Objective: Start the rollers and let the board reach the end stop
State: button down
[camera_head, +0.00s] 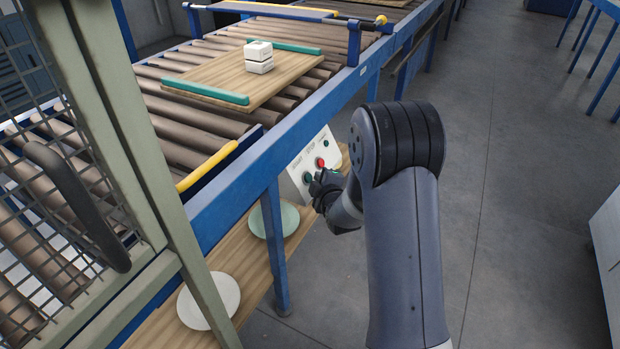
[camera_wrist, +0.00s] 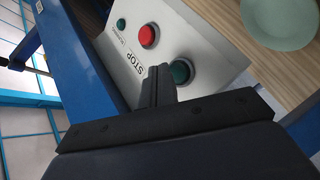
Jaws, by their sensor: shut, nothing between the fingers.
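The board (camera_head: 213,74) is a wooden panel with green strips on two edges, lying on the brown rollers (camera_head: 190,118). A white block stack (camera_head: 259,58) sits on it. The white control panel (camera_head: 299,168) is on the conveyor's side, with a red button (camera_head: 320,162) and green buttons. In the wrist view the red button (camera_wrist: 148,36) is beside the word STOP. A larger green button (camera_wrist: 180,72) is right beside my fingertips, which partly cover it. My gripper (camera_wrist: 158,72) is shut and empty at the panel; I cannot tell whether it touches the button. I cannot identify the end stop surely.
A blue frame rail (camera_head: 290,127) runs along the conveyor. Below it, a wooden shelf holds a green plate (camera_head: 274,220) and a white plate (camera_head: 208,301). A mesh guard (camera_head: 45,200) stands at the near left.

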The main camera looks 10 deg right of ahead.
jog(key=shift+w+a+f+b, duration=0.1)
jog(key=shift+a+f+b, duration=0.05)
jog(key=shift+b, duration=0.2)
dwell(0.5)
jog(key=shift+w+a, duration=0.1)
jog(key=shift+a, duration=0.05)
